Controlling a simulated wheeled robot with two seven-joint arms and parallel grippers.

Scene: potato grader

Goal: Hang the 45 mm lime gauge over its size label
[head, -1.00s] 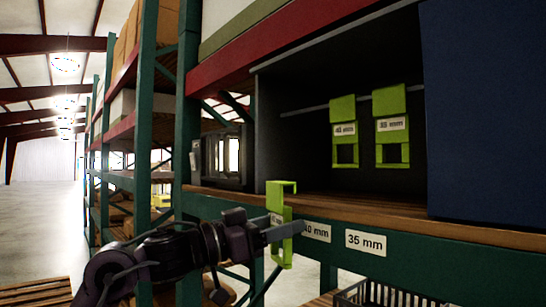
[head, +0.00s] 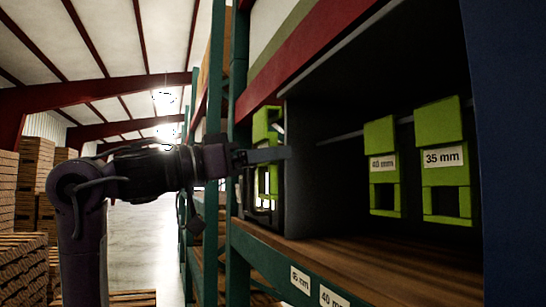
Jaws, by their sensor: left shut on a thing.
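My left gripper (head: 270,155) is shut on a lime gauge (head: 264,117), held upright just left of the dark cubby's side wall. Its size marking cannot be read. Two other lime gauges hang side by side on the rail (head: 340,137) inside the cubby: the 40 mm gauge (head: 381,139) and, to its right, the 35 mm gauge (head: 440,125). On the green beam below, a small white size label (head: 300,279) is hard to read, with the 40 mm label (head: 333,297) to its right. My right gripper is out of view.
The cubby's grey side wall (head: 312,165) stands between the held gauge and the hung ones. A wooden shelf board (head: 350,265) lies below. A dark blue panel (head: 510,150) closes off the right. The rail left of the 40 mm gauge is bare.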

